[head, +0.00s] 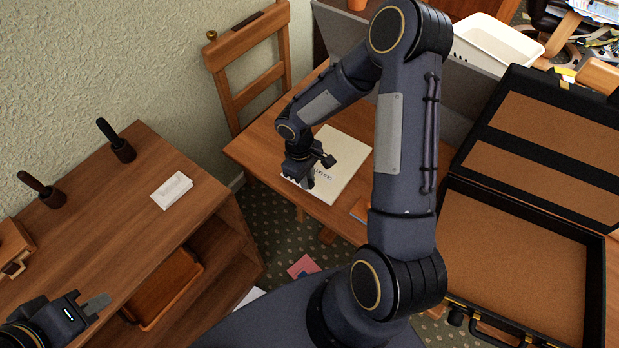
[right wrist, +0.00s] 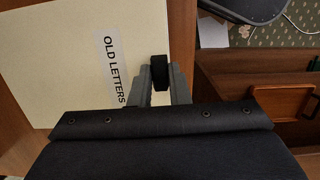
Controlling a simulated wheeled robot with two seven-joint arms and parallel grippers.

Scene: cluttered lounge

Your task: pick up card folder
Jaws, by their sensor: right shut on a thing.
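The card folder (head: 343,168) is a flat cream folder lying on the wooden table under my right arm. In the right wrist view the folder (right wrist: 60,60) carries a white label reading "OLD LETTERS" (right wrist: 112,68). My right gripper (head: 305,178) is at the folder's near-left edge, and its fingers also show in the right wrist view (right wrist: 161,78). It is shut on the folder, but the grip itself is partly hidden. My left gripper (head: 97,305) is at the lower left over the wooden shelf unit, with nothing seen in it; its jaw opening is unclear.
An open black briefcase (head: 505,265) stands at the right. The wooden table (head: 258,150) has a chair (head: 248,60) behind it. A red item (head: 303,267) lies on the carpet.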

